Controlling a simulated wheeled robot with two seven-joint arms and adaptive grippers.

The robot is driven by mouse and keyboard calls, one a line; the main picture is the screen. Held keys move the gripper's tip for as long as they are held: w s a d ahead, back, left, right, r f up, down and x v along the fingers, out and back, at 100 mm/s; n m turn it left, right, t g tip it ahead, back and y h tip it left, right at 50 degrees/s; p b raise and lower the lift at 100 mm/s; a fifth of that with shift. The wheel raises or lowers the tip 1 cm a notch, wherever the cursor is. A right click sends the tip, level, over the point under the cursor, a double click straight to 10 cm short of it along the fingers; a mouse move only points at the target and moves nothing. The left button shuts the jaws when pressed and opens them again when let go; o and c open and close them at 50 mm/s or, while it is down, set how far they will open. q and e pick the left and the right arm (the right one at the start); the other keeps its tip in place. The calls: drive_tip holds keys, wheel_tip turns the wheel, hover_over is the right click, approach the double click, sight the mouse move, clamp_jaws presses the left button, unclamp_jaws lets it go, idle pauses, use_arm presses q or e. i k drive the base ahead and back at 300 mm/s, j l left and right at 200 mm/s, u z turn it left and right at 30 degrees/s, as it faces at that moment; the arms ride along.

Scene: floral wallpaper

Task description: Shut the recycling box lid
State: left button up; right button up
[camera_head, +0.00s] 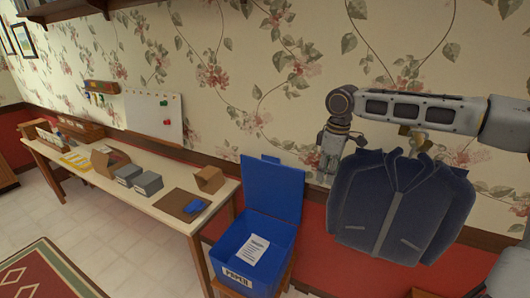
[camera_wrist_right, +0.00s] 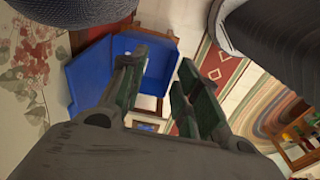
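The blue recycling box (camera_head: 228,251) stands at the right end of the long table with a "PAPER" label on its front. Its blue lid (camera_head: 273,190) is open and stands upright at the back, near the wall. A white printed sheet lies inside the box. My right gripper (camera_head: 328,168) hangs to the right of the raised lid and above it, apart from it. In the right wrist view its two fingers (camera_wrist_right: 158,85) are spread with nothing between them, and the box (camera_wrist_right: 150,62) and lid (camera_wrist_right: 92,72) show beyond. My left gripper is not in view.
A dark blue jacket (camera_head: 392,208) hangs on the wall right of the box, below my right arm. The long table (camera_head: 150,207) on the left holds grey boxes (camera_head: 147,183), an open cardboard box (camera_head: 208,179) and a blue item on a brown board. Free floor lies in front of the table.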

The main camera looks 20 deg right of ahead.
sight(272, 188)
drive_tip(key=i, duration=1.25)
